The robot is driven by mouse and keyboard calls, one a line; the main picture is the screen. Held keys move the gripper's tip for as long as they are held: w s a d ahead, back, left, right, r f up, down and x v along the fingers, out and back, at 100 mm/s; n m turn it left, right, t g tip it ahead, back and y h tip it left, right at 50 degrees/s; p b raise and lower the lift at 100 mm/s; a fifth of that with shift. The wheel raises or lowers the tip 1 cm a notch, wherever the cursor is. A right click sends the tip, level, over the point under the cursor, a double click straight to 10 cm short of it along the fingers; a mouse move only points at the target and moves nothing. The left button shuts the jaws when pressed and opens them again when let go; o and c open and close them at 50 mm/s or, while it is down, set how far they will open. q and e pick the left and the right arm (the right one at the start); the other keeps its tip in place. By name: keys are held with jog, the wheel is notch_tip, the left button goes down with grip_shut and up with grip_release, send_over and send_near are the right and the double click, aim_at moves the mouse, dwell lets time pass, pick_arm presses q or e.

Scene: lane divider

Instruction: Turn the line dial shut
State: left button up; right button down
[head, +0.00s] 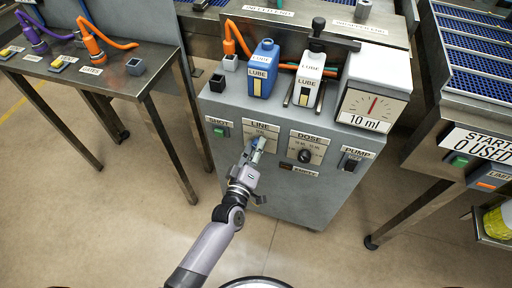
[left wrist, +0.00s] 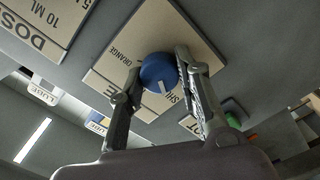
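The line dial is a round blue knob (left wrist: 159,72) on a pale plate under the LINE label (head: 261,127) on the front of the grey machine. In the left wrist view its white mark points toward the picture's bottom, near the lettering "SHU". My left gripper (head: 256,146) is at this dial, with one finger on each side of the knob in the left wrist view (left wrist: 160,70). The fingertips look to be touching the knob. In the head view the gripper mostly hides the dial. My right gripper is not in view.
Beside it on the panel are a green SHOT button (head: 219,132), the DOSE dial (head: 304,156) and the PUMP switch (head: 350,163). Blue (head: 262,70) and white (head: 308,78) lube bottles and a 10 ml gauge (head: 373,106) stand on top.

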pick_arm(q)
jog(key=o, duration=0.5)
jog(key=v, duration=1.2)
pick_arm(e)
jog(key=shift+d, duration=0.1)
